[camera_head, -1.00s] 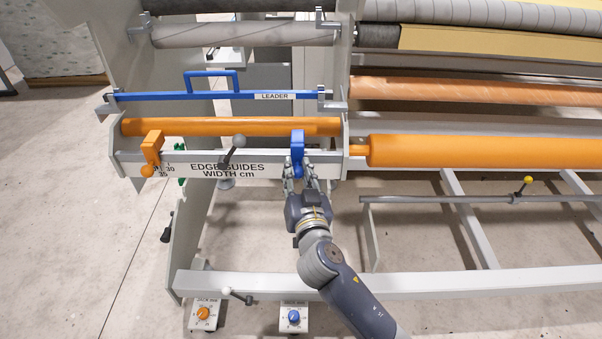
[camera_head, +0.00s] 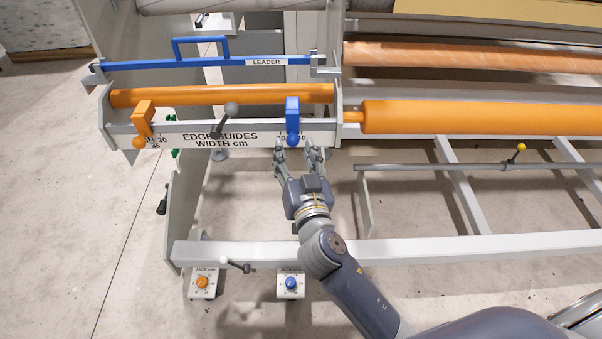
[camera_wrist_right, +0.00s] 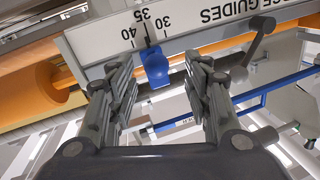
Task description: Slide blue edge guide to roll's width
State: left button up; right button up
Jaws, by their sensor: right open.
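The blue edge guide (camera_head: 292,117) hangs on the white scale rail (camera_head: 225,136) marked "EDGE GUIDES WIDTH cm", near the rail's right end. Its blue knob (camera_wrist_right: 155,68) shows in the right wrist view, close to the 35 and 40 marks. My right gripper (camera_head: 300,154) is open and empty, just below and in front of the guide. In the right wrist view its fingers (camera_wrist_right: 160,98) stand apart, with the knob seen beyond them in the gap. The orange roll (camera_head: 480,117) lies to the right of the rail. My left gripper is not in view.
An orange edge guide (camera_head: 142,120) sits at the rail's left end. A dark ball-ended lever (camera_head: 224,118) stands between the guides. A blue leader bar (camera_head: 215,63) runs above. Two jack boxes (camera_head: 290,283) stand on the floor below.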

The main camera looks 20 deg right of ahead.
jog(key=s, duration=0.7)
jog(key=shift+a, duration=0.25)
jog(key=shift+s+r, duration=0.1)
